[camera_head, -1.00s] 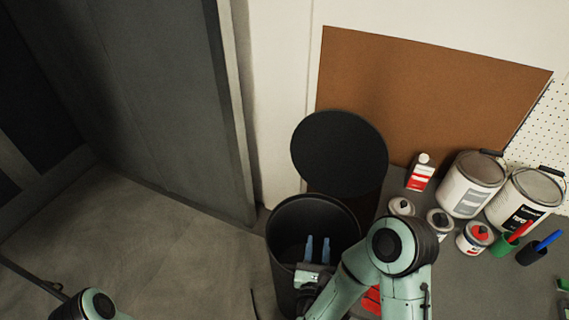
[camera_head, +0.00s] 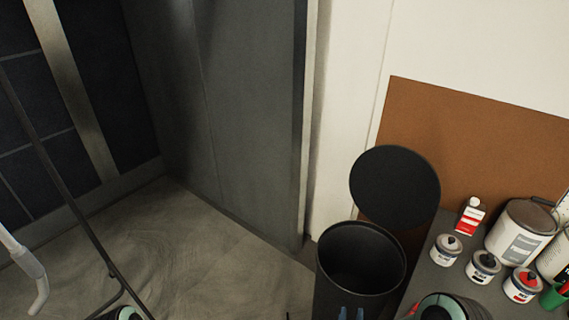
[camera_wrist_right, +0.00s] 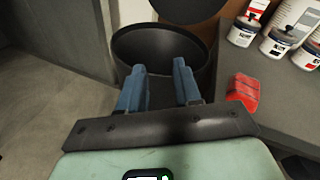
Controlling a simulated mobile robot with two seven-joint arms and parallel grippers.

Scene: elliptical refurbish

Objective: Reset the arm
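My right gripper (camera_head: 351,313) shows only its blue fingertips at the bottom edge of the head view, in front of the black bin. In the right wrist view the gripper (camera_wrist_right: 158,76) is open, with an empty gap between its fingers. The open black bin (camera_head: 361,262) has its round lid (camera_head: 395,187) raised behind it. The bin (camera_wrist_right: 160,34) also lies just beyond the fingertips in the wrist view. Part of my left arm shows at the bottom left of the head view; my left gripper is out of view.
Right of the bin, a grey worktop (camera_head: 425,278) holds a red-and-white bottle (camera_head: 470,216), small jars (camera_head: 445,250) and large paint cans (camera_head: 520,233). A red object (camera_wrist_right: 243,92) lies near its edge. A grey panel (camera_head: 235,110) stands left of the bin. Open floor (camera_head: 190,245) lies left.

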